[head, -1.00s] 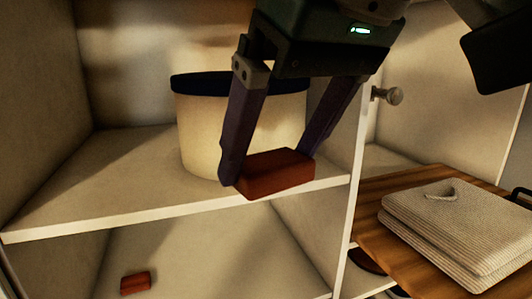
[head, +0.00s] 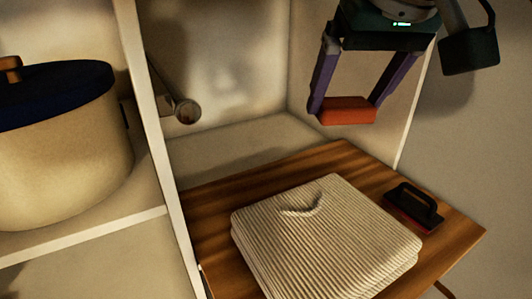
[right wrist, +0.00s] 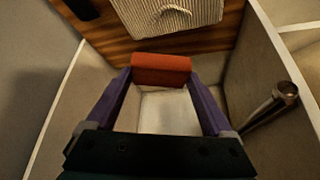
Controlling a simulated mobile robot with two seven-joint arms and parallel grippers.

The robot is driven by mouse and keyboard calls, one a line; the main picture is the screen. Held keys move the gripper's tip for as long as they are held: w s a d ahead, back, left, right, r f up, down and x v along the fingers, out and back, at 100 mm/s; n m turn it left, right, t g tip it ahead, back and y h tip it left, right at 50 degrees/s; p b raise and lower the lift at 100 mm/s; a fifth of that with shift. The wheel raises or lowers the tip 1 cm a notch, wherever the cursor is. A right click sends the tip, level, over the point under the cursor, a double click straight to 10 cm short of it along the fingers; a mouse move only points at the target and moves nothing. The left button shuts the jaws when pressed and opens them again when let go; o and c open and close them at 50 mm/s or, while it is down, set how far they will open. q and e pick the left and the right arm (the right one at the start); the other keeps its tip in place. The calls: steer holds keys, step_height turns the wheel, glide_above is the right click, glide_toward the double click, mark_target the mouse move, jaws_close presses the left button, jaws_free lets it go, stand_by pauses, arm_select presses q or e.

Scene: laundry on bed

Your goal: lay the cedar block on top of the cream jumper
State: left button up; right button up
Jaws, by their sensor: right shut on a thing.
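The cedar block (head: 347,111) is a small reddish-brown bar. My right gripper (head: 345,108) is shut on it by its two ends and holds it in the air, above the far edge of the wooden board. In the right wrist view the block (right wrist: 161,69) sits between the fingertips. The cream jumper (head: 325,235) is a folded, ribbed stack lying on the board, nearer and a little left of the block, apart from it. Part of the jumper (right wrist: 165,12) shows at the top of the right wrist view. My left gripper is out of view.
The wooden board (head: 215,205) carries a dark-handled brush (head: 413,206) right of the jumper. A cream bin (head: 65,155) with a dark blue lid stands on a shelf at left. A white upright panel (head: 150,120) and a round knob (head: 187,111) lie between.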

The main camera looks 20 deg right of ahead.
glide_above(323, 222)
steer(key=s, duration=0.2)
steer(key=f, duration=1.5)
steer(key=shift+w+a+f+b, duration=0.1)
steer(key=shift+a+f+b, duration=0.2)
steer(key=shift+b, duration=0.1)
steer(key=shift+f, duration=2.3)
steer(key=shift+f+b, duration=0.1)
steer(key=shift+b, duration=0.2)
steer(key=o, duration=1.1)
